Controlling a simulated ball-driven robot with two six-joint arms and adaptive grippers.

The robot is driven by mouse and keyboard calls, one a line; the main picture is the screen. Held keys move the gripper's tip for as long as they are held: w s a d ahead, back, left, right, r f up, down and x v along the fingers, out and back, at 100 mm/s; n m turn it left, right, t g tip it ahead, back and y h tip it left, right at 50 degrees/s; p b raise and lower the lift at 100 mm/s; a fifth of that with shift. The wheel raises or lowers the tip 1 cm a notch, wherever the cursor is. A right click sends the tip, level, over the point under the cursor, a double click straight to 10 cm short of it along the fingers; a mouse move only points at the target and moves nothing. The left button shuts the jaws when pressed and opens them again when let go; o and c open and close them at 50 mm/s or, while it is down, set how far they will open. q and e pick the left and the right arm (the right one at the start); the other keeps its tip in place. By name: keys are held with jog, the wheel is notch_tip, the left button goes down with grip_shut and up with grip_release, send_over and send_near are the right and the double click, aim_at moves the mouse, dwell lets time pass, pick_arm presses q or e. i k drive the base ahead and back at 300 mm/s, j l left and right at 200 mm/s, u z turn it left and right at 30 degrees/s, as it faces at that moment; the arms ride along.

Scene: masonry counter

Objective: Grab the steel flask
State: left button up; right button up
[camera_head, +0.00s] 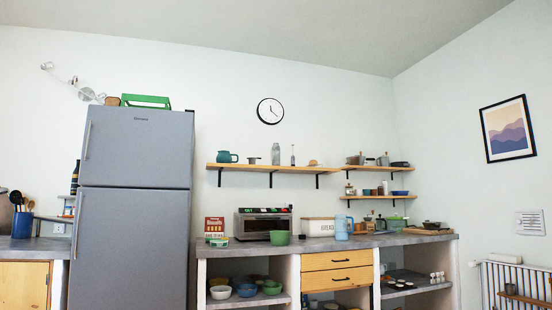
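A tall grey bottle-shaped vessel (276,155), which looks like the steel flask, stands upright on the long upper wooden shelf (235,167). Neither of my grippers is in view.
A tall grey fridge (135,150) stands left of the shelves. Open compartments below hold bowls (247,289).

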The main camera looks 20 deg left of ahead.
aim_at(276, 148)
jog(key=u, duration=0.45)
jog(key=i+u, duration=0.35)
jog(key=u, duration=0.15)
jog(key=i+l+u, duration=0.1)
jog(key=i+u, duration=0.4)
jog(key=k, duration=0.1)
